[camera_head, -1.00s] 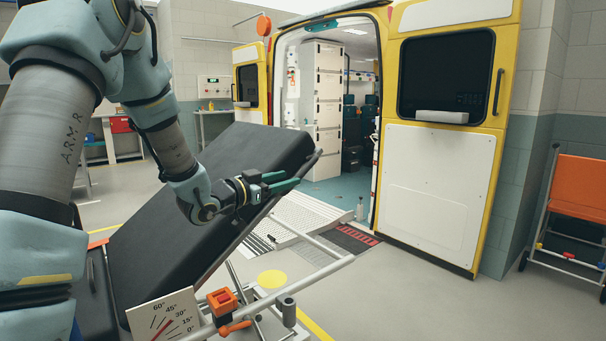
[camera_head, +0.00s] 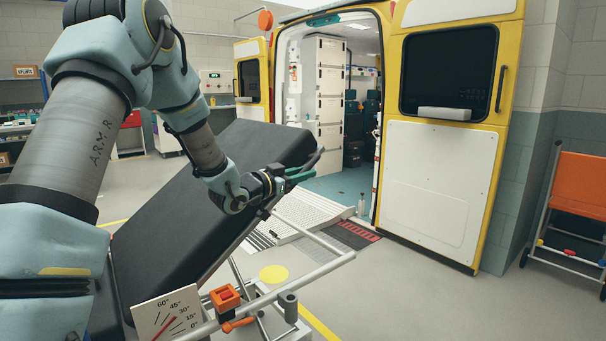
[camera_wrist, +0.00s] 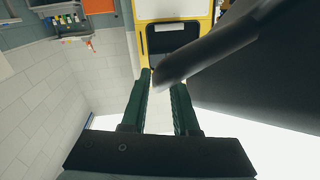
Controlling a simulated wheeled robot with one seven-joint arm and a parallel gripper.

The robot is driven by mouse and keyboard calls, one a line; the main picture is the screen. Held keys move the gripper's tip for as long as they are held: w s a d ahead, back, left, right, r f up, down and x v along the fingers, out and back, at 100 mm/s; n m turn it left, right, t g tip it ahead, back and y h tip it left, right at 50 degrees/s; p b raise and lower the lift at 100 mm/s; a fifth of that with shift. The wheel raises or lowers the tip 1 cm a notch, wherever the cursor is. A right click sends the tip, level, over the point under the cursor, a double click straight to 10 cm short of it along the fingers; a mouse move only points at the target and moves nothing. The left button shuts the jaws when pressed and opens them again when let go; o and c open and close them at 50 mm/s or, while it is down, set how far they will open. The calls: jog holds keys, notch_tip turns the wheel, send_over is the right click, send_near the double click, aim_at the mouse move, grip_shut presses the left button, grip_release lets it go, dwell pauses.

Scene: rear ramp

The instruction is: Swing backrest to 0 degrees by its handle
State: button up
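The black backrest (camera_head: 205,205) of the stretcher is tilted up, its raised end toward the ambulance. The angle plate (camera_head: 167,318) has a red needle pointing up and right, near the 30–45° marks. The grey handle (camera_head: 316,159) sticks out at the backrest's upper right corner. In the wrist view the handle (camera_wrist: 205,52) is a thick bar ending near my fingertips. My gripper (camera_head: 300,170) is at the backrest's right edge, just below the handle. Its two green fingers (camera_wrist: 160,85) are apart with a clear gap; I cannot tell whether they touch the handle.
An orange lever block (camera_head: 224,298) and silver side rails (camera_head: 315,268) lie below the backrest. A ramp (camera_head: 300,215) leads into the open yellow ambulance (camera_head: 440,190). An orange folding chair (camera_head: 575,200) stands at the right. Floor between is clear.

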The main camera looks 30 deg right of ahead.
grip_shut()
dwell(1.0)
